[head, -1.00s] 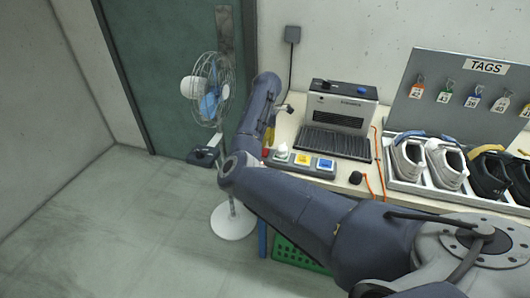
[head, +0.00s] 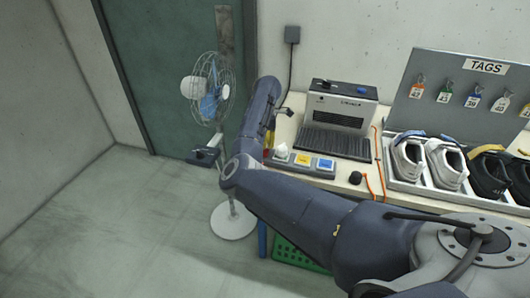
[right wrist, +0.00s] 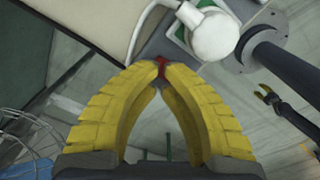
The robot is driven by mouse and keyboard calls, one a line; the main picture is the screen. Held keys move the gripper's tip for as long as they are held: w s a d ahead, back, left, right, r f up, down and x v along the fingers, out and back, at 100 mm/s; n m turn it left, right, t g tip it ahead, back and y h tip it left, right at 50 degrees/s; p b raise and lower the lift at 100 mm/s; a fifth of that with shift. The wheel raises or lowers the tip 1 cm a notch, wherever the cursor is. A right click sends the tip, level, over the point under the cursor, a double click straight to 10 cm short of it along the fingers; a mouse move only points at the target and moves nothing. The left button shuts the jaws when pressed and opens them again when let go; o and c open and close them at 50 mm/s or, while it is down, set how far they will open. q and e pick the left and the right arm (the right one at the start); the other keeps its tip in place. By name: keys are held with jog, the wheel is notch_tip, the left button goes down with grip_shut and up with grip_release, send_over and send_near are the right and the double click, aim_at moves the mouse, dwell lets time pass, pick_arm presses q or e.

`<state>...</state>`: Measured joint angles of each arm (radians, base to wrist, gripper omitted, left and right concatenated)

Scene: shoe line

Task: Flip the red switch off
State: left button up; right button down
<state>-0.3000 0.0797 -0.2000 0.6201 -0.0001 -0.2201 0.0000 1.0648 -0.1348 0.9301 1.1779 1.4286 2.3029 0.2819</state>
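The red switch (right wrist: 161,68) is a small red piece on a grey strip (right wrist: 165,42), at the fingertips of my right gripper in the right wrist view. My right gripper (right wrist: 160,78) has yellow ribbed fingers with their tips drawn together right at the switch, partly covering it. I cannot tell whether the tips press on it. A white plug-like piece (right wrist: 212,36) with a white cord sits beside the switch. In the head view the yellow fingers (head: 269,139) show only partly behind my forearm, at the table's left end.
A standing fan (head: 208,90) is left of my forearm. A grey machine (head: 342,105) stands on the table (head: 286,128), with yellow and blue tiles (head: 314,162) in front. A rack of shoes (head: 383,160) is to the right. A green crate (head: 290,252) sits below.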

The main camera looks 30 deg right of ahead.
aim_at(266, 150)
jog(key=shift+f, duration=1.4)
dwell(0.8)
jog(key=shift+r, duration=3.55)
